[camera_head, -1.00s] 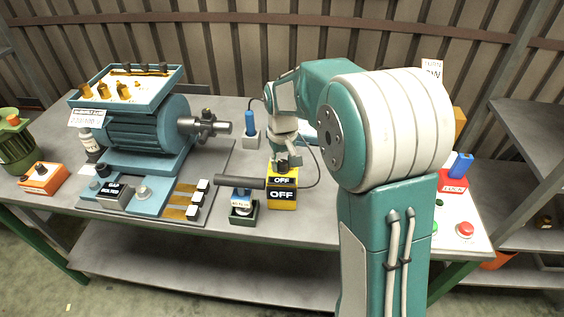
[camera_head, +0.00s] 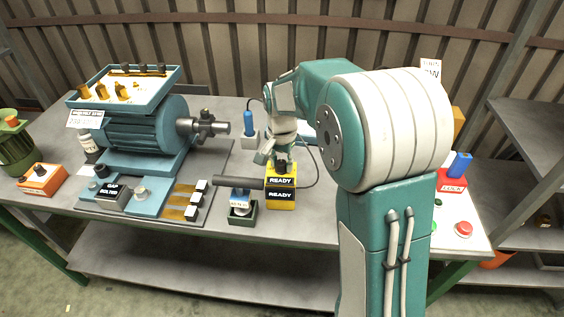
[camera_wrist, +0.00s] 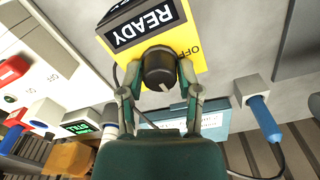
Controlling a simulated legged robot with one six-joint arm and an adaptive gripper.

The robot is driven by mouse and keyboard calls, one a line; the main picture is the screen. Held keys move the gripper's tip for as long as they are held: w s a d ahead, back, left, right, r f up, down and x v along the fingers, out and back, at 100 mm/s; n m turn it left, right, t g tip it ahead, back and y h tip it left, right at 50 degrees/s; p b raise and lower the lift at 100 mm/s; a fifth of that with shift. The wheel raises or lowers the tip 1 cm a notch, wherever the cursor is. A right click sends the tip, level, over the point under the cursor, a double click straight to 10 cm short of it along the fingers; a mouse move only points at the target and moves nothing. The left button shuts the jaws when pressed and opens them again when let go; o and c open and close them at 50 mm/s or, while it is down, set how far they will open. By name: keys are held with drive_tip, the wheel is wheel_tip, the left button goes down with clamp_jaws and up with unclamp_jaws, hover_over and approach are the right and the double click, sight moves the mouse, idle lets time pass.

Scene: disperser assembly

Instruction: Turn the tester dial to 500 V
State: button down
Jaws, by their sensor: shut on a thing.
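The tester is a yellow box (camera_head: 281,204) on the table, just right of the black bar. Its two black displays now read READY in the head view, and one READY display (camera_wrist: 143,24) shows in the wrist view. The black round dial (camera_wrist: 159,67) sits on the yellow face, with a light pointer mark and the word OFF printed beside it. My gripper (camera_wrist: 160,78) has one finger on each side of the dial and is shut on it. In the head view my gripper (camera_head: 283,158) reaches down onto the tester's top from behind.
A teal motor (camera_head: 148,130) with a tray of brass parts stands at the left. A blue probe in a holder (camera_head: 249,128) is behind the tester. A small dark green box (camera_head: 241,214) stands close on its left. A red LOCK box (camera_head: 452,182) is at the right.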

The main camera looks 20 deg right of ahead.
sight(279, 162)
drive_tip(key=shift+s+a+f+m, duration=0.1)
drive_tip(key=shift+f+m, duration=0.15)
drive_tip(key=shift+m, duration=0.25)
drive_tip(key=shift+c, duration=1.4)
unclamp_jaws()
drive_tip(key=shift+a+r, duration=0.1)
drive_tip(key=shift+w+r, duration=0.2)
drive_tip(key=shift+r, duration=0.3)
wheel_tip(279, 162, up, 11)
